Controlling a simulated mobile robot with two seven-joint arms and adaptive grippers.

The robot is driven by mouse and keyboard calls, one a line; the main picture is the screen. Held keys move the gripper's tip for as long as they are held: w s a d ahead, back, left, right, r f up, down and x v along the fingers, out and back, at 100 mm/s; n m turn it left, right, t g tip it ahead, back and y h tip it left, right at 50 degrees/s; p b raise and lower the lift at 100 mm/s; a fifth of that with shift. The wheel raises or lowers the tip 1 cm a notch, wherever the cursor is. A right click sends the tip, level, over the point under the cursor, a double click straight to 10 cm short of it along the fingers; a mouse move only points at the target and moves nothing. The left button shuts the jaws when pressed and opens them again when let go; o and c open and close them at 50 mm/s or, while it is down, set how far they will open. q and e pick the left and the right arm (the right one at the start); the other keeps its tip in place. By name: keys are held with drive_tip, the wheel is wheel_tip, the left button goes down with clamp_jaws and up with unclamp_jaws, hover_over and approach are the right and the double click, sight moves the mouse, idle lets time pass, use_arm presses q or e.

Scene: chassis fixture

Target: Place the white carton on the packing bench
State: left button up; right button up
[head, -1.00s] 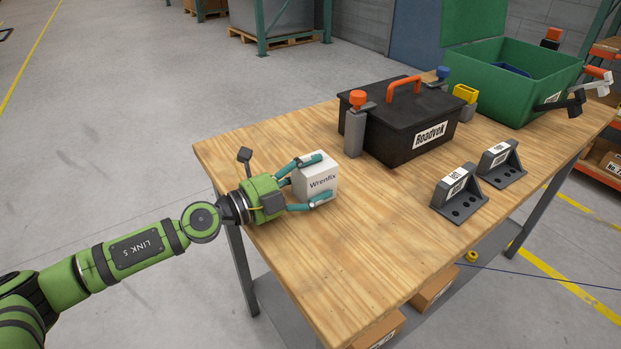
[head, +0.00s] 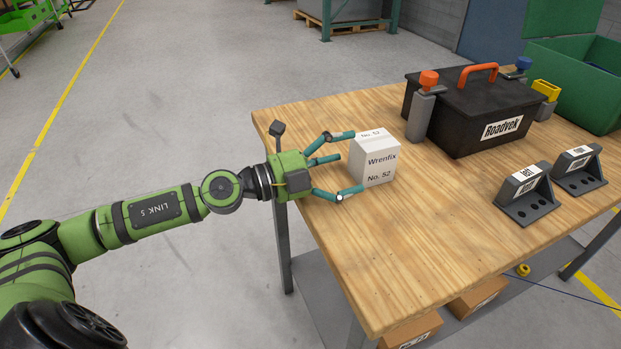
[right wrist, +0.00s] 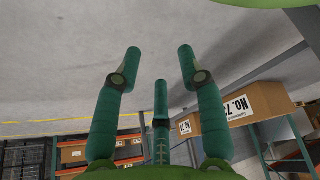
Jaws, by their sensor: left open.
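The white carton (head: 381,161), marked "Wrenfix No. 52", stands upright on the wooden top of the packing bench (head: 410,240), near its left edge in the head view. My left gripper (head: 347,163) is open, with its fingers spread just left of the carton. Its fingertips are close to the carton's near side; whether one still touches it I cannot tell. The bench carries the carton's weight. My right gripper (right wrist: 156,62) shows only in the right wrist view, open with nothing between its fingers.
A black toolbox (head: 455,115) with an orange handle stands behind the carton, with a grey orange-topped post (head: 423,112) beside it. Two dark brackets (head: 528,193) are to the right, and a green bin (head: 575,85) is at the far right. The bench front is clear.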

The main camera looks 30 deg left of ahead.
use_arm(q)
drive_tip(key=shift+s+a+f+b, duration=0.3)
drive_tip(key=shift+s+a+b, duration=0.3)
drive_tip(key=shift+s, duration=0.1)
drive_tip(key=shift+s+a+b, duration=0.25)
drive_tip(key=shift+a+b, duration=0.05)
drive_tip(key=shift+s+a+b, duration=0.3)
drive_tip(key=shift+s+b, duration=0.3)
drive_tip(key=shift+s+a+r, duration=0.15)
drive_tip(key=shift+s, duration=0.1)
drive_tip(key=shift+b+v, duration=0.3)
drive_tip(key=shift+v, duration=0.95)
use_arm(e)
drive_tip(key=shift+w+a+r+g, duration=0.1)
drive_tip(key=shift+w+a+g, duration=0.1)
drive_tip(key=shift+w, duration=0.7)
drive_tip(key=shift+w+a+r+g, duration=0.1)
drive_tip(key=shift+w+a, duration=0.05)
drive_tip(key=shift+w, duration=0.75)
use_arm(q)
drive_tip(key=shift+r, duration=0.15)
